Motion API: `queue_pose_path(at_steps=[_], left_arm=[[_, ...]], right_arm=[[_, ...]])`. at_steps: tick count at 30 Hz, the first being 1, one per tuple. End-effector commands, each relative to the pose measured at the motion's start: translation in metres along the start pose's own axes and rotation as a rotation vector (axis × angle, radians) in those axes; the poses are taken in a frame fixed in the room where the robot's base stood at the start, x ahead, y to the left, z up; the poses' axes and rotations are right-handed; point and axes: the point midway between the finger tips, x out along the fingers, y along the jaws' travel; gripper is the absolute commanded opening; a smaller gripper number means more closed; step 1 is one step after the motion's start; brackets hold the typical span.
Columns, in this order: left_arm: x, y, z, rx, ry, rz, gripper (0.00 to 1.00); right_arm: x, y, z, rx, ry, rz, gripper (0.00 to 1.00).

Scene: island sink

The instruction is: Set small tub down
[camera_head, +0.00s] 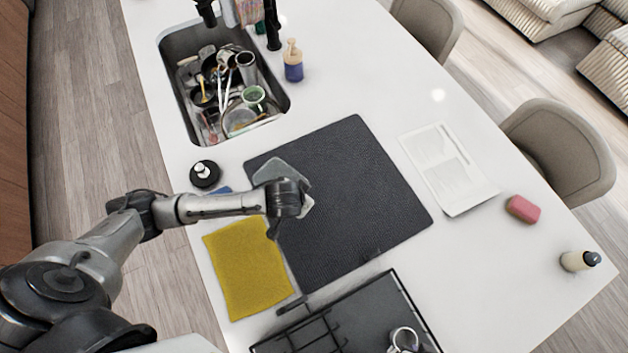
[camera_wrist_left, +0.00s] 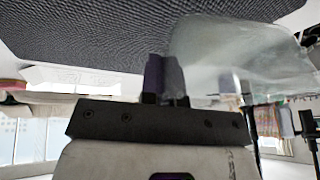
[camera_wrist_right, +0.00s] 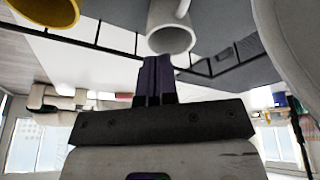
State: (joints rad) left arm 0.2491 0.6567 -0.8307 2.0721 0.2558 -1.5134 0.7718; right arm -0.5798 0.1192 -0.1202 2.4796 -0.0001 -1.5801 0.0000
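The small tub (camera_head: 272,168) is translucent and pale. In the head view it is partly hidden behind my left gripper (camera_head: 290,200), over the left part of the dark mat (camera_head: 355,190). In the left wrist view the tub (camera_wrist_left: 245,55) lies to the right of the fingers (camera_wrist_left: 166,75), which are close together at its edge and appear shut on its wall. The textured mat (camera_wrist_left: 90,35) fills the top of that view. My right gripper (camera_wrist_right: 156,75) looks shut, with its fingertips just before a white mug (camera_wrist_right: 170,30); I see nothing between them.
A yellow cloth (camera_head: 247,268) lies beside the mat. A black rack (camera_head: 350,315) stands at the front. A full sink (camera_head: 172,80) is at the back left.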

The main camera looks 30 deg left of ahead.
Motion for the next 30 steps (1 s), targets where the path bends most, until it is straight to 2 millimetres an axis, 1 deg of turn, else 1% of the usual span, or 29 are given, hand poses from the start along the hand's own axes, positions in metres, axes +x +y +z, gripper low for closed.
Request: queue_pose_path(at_steps=[9,12,16,23,30], left_arm=[[0.053,-0.028,-0.031,-0.002,0.000,-0.004,0.00],[0.069,-0.035,-0.039,-0.002,-0.001,-0.002,0.00],[0.082,-0.042,-0.046,0.000,0.000,-0.001,0.00],[0.093,-0.046,-0.049,0.000,-0.002,0.000,0.00],[0.119,-0.041,-0.038,0.001,-0.001,0.000,0.00]], right_arm=[[-0.001,0.000,0.000,0.000,0.000,0.000,0.00],[-0.001,0.000,0.000,0.000,0.000,0.001,0.00],[-0.001,0.000,0.000,-0.001,0.000,0.001,0.00],[-0.001,0.001,0.000,-0.001,0.000,0.001,0.00],[-0.003,0.001,-0.001,-0.001,0.000,0.001,0.00]])
